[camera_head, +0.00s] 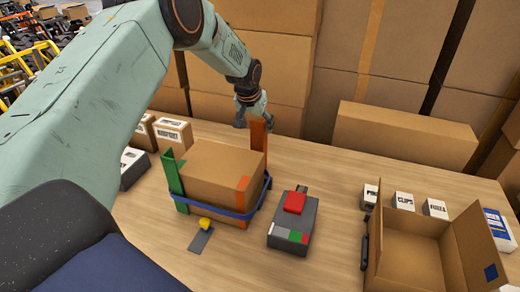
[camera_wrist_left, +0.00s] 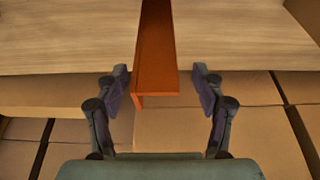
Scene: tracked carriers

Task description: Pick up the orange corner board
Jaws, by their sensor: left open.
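The orange corner board (camera_head: 258,134) stands upright at the back right corner of a cardboard box (camera_head: 215,170). In the left wrist view the orange corner board (camera_wrist_left: 156,62) runs down from the top edge, and its near end lies between the fingers. My left gripper (camera_head: 254,112) is at the top of the board, with its fingers open on either side. In the wrist view the left gripper (camera_wrist_left: 160,80) shows a gap between each finger and the board. My right gripper is not in view.
A green corner board (camera_head: 173,180) and a blue strap (camera_head: 240,214) are on the box. A grey device with a red top (camera_head: 294,203), a yellow-knobbed piece (camera_head: 205,224) and an open carton (camera_head: 410,250) stand nearby. Large cartons (camera_head: 400,135) line the back.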

